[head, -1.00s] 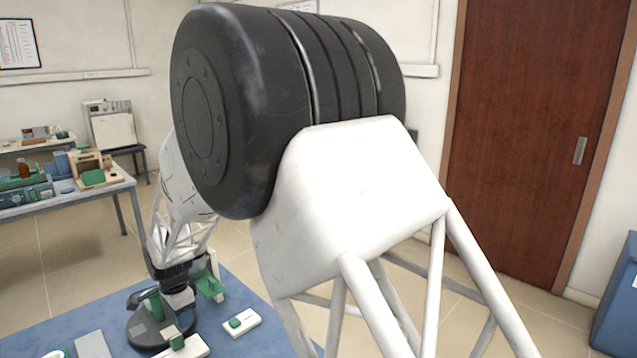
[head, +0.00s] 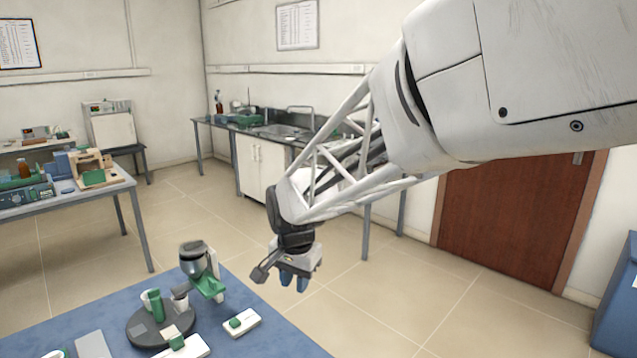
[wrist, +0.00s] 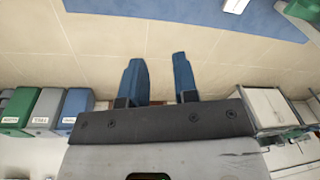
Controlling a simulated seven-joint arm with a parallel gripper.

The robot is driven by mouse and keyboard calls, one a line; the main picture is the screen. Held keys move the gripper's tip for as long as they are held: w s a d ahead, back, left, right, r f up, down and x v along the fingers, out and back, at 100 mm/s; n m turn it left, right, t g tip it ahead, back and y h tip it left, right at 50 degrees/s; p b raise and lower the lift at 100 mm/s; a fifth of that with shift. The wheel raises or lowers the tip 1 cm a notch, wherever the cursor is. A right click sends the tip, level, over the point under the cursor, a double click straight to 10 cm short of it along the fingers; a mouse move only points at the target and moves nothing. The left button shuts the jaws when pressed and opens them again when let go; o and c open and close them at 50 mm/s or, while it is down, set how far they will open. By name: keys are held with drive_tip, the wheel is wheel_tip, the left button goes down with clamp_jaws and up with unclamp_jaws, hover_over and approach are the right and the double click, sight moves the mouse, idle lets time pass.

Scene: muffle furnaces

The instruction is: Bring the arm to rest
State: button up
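My gripper (head: 294,282) hangs in the middle of the head view, past the right edge of the blue-topped table (head: 283,339) and above the tiled floor. Its two blue fingers point down. In the wrist view my gripper (wrist: 157,72) has its fingers apart, with only floor tiles visible between them. It holds nothing and touches nothing that I can see. My arm reaches in from the upper right of the head view.
On the table stand a dark round base (head: 138,336), a grey-and-green device (head: 203,272) and a white block with a green top (head: 241,323). A side bench (head: 130,186) stands left, a sink counter (head: 262,166) behind. The wrist view shows a blue bin (wrist: 76,106). Open floor surrounds the gripper.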

drive_tip(key=s+d+r+n, duration=0.1)
drive_tip(key=s+d+n, duration=0.1)
drive_tip(key=s+d, duration=0.9)
drive_tip(key=s+d+r+n+t, duration=0.1)
drive_tip(key=s+d+r+n, duration=0.1)
drive_tip(key=s+d, duration=1)
drive_tip(key=s, duration=0.2)
drive_tip(key=shift+s+d+n+h, duration=0.2)
drive_tip(key=shift+s+n+h, duration=0.1)
drive_tip(key=shift+s+n, duration=0.1)
